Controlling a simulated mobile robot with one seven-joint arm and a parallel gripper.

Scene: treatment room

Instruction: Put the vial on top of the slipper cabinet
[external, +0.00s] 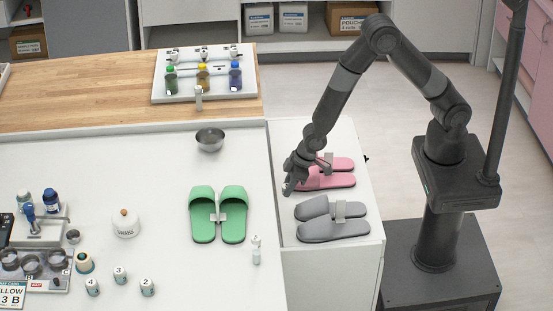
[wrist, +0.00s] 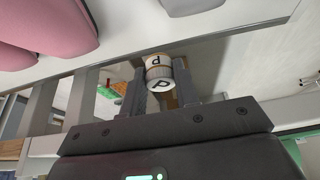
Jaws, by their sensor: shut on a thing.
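The vial (wrist: 160,72) shows in the wrist view as a small pale cylinder with a dark letter on its end and side. My gripper (wrist: 161,85) is shut on it, with one finger on each side. In the external view my gripper (external: 290,183) is over the left edge of the slipper cabinet (external: 325,275), left of the pink slippers. The cabinet is white, and its top bears pink slippers (external: 330,180) and grey slippers (external: 335,228). In the external view the vial is too small and covered to make out clearly.
Green slippers (external: 204,215), a steel bowl (external: 210,140) and a small white bottle (external: 256,252) are on the white counter (external: 160,200) to the left. Bare cabinet top shows behind the pink slippers and along the left edge.

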